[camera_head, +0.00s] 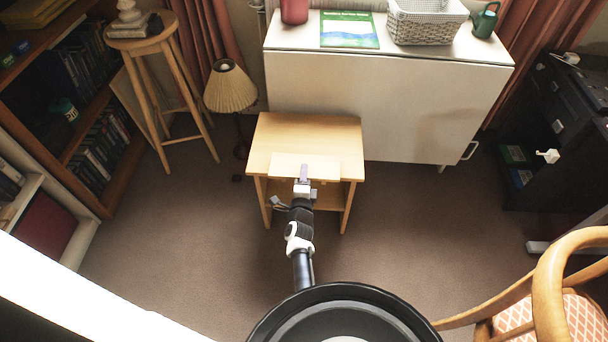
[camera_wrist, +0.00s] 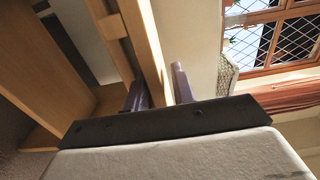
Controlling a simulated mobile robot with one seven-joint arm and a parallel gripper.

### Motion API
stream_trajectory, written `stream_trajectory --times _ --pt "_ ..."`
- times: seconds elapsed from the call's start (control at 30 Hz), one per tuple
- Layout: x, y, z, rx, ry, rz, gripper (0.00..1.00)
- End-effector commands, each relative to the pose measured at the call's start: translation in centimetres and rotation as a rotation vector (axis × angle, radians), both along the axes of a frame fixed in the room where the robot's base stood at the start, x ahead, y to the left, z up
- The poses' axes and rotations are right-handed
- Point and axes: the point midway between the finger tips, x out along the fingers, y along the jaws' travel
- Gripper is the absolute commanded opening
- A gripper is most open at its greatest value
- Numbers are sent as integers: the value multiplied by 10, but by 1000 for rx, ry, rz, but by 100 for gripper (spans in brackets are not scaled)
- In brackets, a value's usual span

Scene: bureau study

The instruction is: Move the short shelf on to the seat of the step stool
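The short shelf (camera_head: 282,167) is a pale wooden board at the front edge of the step stool's seat in the head view. The step stool (camera_head: 300,128) is light wood with a flat seat, legs and a lower board, in the middle of the floor. My gripper (camera_head: 304,173) reaches the shelf's near edge, one finger over its top. In the wrist view the fingers of my gripper (camera_wrist: 160,90) stand on either side of a pale board (camera_wrist: 148,45), seemingly the shelf, and look closed on it. I cannot tell whether the shelf touches the seat.
A white folded table (camera_head: 385,95) stands behind the stool, with a basket (camera_head: 425,25) and a green booklet on it. A tall round stool (camera_head: 140,42) and a lamp (camera_head: 229,85) are at left. A wooden chair (camera_head: 555,290) is at lower right. Carpet is clear on both sides.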

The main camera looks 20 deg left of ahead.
Motion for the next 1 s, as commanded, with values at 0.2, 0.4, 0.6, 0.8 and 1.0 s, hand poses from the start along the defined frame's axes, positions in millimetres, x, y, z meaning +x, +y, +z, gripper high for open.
stream_trajectory --times 0.2,0.4,0.6,0.8,1.0 --pt "-5 -1 -1 0 1 0 25" --pt "-13 -4 -1 0 1 0 25" --pt "-21 -6 -1 -1 2 0 25" --pt "-28 -8 -1 0 1 0 25" --pt "-36 -10 -1 0 0 0 25"
